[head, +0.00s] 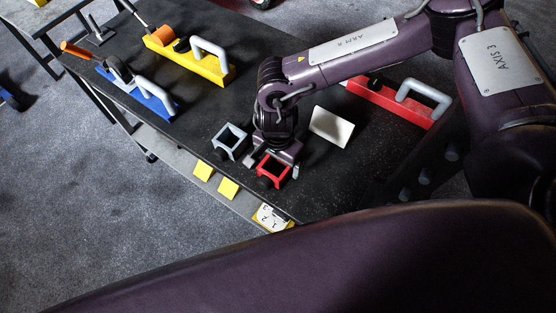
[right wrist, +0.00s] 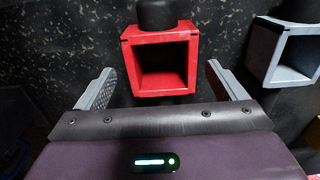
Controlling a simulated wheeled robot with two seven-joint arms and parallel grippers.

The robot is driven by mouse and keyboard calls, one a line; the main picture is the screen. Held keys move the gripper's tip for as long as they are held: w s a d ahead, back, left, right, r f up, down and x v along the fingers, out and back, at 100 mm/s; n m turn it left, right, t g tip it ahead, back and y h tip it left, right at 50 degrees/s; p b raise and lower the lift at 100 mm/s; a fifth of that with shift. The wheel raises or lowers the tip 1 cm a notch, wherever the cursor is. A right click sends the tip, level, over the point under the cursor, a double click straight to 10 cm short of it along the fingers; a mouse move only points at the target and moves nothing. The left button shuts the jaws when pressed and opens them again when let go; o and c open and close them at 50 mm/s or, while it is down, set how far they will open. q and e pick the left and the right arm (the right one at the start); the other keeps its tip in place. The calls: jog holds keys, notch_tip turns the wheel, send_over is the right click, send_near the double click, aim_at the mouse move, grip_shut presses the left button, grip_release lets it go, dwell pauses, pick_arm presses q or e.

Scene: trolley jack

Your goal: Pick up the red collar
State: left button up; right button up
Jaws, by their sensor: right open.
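The red collar (head: 273,171) is a square open frame near the front edge of the dark table. In the right wrist view the red collar (right wrist: 160,62) stands between my two finger tips, with a dark round piece above it. My right gripper (head: 272,162) is open, its fingers on either side of the collar with a gap showing on both sides. It also shows in the right wrist view (right wrist: 163,88). Whether the fingers reach fully around the collar I cannot tell. My left gripper is not in view.
A grey collar (head: 230,141) stands just left of the red one, also in the right wrist view (right wrist: 288,55). A white plate (head: 331,127) lies behind to the right. Red (head: 390,101), yellow (head: 190,57) and blue (head: 140,92) jacks stand farther back. Yellow squares (head: 228,188) lie along the front edge.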

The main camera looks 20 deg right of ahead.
jog(key=shift+w+d+f, duration=0.1)
jog(key=shift+w+f, duration=0.05)
jog(key=shift+f, duration=0.45)
jog(key=shift+w+d+f, duration=0.1)
jog(key=shift+f, duration=0.75)
jog(key=c, duration=1.3)
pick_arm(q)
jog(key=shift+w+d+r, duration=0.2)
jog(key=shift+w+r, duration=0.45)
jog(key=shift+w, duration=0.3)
pick_arm(e)
jog(key=shift+a+r, duration=0.1)
jog(key=shift+c, duration=0.9)
